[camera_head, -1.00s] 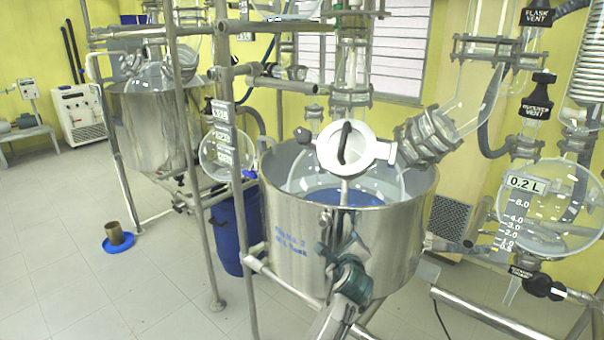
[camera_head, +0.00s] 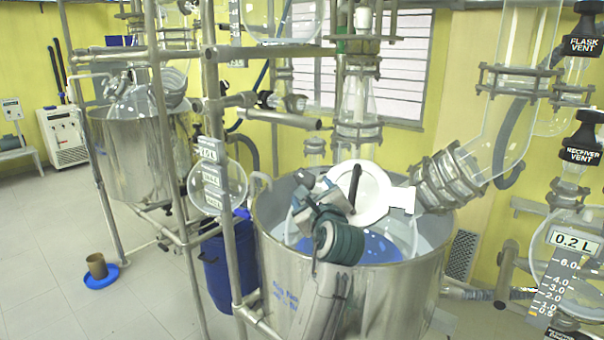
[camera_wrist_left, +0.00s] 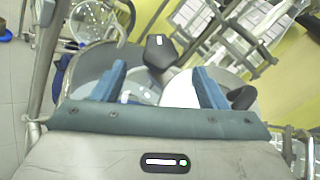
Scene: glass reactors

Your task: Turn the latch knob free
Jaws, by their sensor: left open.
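The latch knob (camera_wrist_left: 160,52) is a dark, rounded knob on a narrow neck. In the left wrist view it shows just beyond the gap between my fingers; contact cannot be told. In the head view my gripper covers most or all of it. The round white lid (camera_head: 362,192), with a black handle (camera_head: 355,180), sits over the steel vessel. My left gripper (camera_head: 322,192) is open at the lid's left side, its two blue fingers apart with nothing held; it also shows in the left wrist view (camera_wrist_left: 160,76). My right gripper is out of view.
The steel vessel (camera_head: 385,275) stands below, with blue contents inside. Metal frame posts (camera_head: 222,180) rise on the left. A clamped glass neck (camera_head: 445,180) is close on the right. A blue drum (camera_head: 222,270) stands behind the frame.

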